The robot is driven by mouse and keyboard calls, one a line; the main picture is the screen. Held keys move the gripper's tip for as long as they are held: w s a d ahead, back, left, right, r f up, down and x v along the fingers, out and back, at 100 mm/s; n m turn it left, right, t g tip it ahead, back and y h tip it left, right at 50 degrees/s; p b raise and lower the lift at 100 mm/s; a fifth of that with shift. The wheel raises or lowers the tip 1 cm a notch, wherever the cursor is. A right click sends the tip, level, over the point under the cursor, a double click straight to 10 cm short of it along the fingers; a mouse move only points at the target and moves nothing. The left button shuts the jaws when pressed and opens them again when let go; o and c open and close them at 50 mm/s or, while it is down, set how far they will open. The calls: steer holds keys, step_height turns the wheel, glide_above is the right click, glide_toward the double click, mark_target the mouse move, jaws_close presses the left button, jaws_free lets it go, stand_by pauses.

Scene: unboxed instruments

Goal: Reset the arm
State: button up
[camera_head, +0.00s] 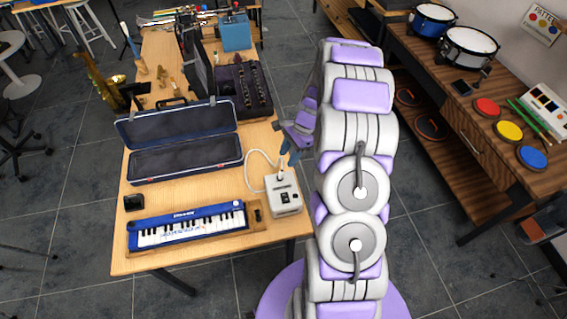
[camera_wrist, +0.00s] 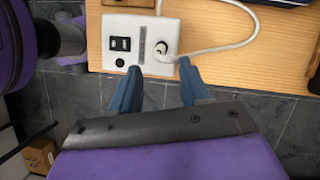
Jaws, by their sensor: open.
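My arm rises at the right of the wooden table in the head view, with my gripper (camera_head: 289,155) beside the table's right edge. In the wrist view, my gripper (camera_wrist: 158,82) has its two blue fingers spread apart with nothing between them. A white box (camera_wrist: 142,45) with a dark switch, a knob and a white cable lies on the table just beyond the fingertips. The white box also shows in the head view (camera_head: 284,197), below my gripper. I cannot tell whether the fingertips touch it.
The table (camera_head: 215,258) also carries a blue keyboard (camera_head: 188,226), an open empty case (camera_head: 185,160) and a black case with a dark instrument (camera_head: 242,88). A saxophone (camera_head: 104,82) stands at its left. A shelf (camera_head: 460,110) with drums is at the right.

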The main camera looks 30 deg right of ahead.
steer(key=v, duration=0.8)
steer(key=shift+r+p, duration=0.2)
steer(key=shift+p, duration=0.25)
steer(key=shift+d, duration=0.1)
